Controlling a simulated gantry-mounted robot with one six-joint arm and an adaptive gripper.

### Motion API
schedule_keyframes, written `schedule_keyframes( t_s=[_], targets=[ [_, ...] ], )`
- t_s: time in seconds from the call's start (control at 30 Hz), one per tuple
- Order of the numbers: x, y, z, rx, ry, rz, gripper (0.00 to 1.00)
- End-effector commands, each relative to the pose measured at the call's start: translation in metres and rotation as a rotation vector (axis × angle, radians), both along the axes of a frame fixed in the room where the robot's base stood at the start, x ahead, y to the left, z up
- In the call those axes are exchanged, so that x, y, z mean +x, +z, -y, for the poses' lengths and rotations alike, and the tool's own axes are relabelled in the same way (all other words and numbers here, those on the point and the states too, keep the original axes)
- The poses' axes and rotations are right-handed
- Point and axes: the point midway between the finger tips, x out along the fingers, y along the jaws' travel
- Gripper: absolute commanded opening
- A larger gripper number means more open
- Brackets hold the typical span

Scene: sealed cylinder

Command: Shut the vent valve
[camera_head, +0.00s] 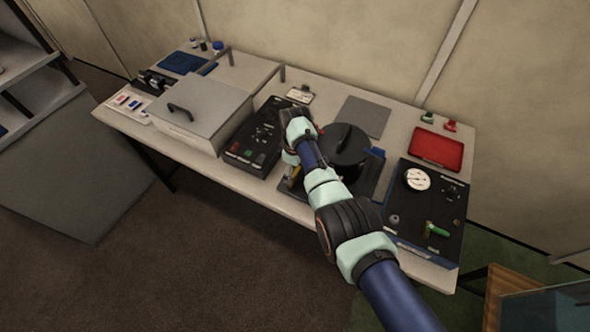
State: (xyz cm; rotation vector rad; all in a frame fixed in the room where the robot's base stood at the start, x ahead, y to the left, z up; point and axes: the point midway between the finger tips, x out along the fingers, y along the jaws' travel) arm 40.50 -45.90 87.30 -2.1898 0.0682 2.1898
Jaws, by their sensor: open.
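My arm reaches in from the lower right over the middle of the bench. My gripper (293,116) is at its far end, above the right part of a black control panel (262,140); its fingertips are too small and dark to make out. A black lidded cylinder (345,145) stands just right of my gripper, partly hidden by my arm. A green handle (437,229) lies on the dark panel (410,215) at the right, beside a white round gauge (417,179). A small yellow part (294,176) shows left of my forearm. I cannot tell which part is the vent valve.
A large grey box with a handle (200,105) stands on the bench left of the black panel. A red tray (438,149) and a flat grey plate (365,116) lie toward the back. Small red and green items (449,125) sit behind the red tray.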

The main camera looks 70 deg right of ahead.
Motion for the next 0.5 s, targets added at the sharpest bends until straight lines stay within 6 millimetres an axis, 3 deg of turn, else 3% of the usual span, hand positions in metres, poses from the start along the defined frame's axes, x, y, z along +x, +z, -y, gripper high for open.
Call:
schedule_keyframes(
  t_s=[0.03, 0.4, 0.5],
  targets=[
    [0.0, 0.0003, 0.0, 0.0, 0.0, 0.0, 0.92],
    [0.0, 0.0003, -0.0001, 0.0, 0.0, 0.0, 0.32],
    [-0.0001, 0.0004, -0.0001, 0.0, -0.003, 0.0, 0.32]
  ],
)
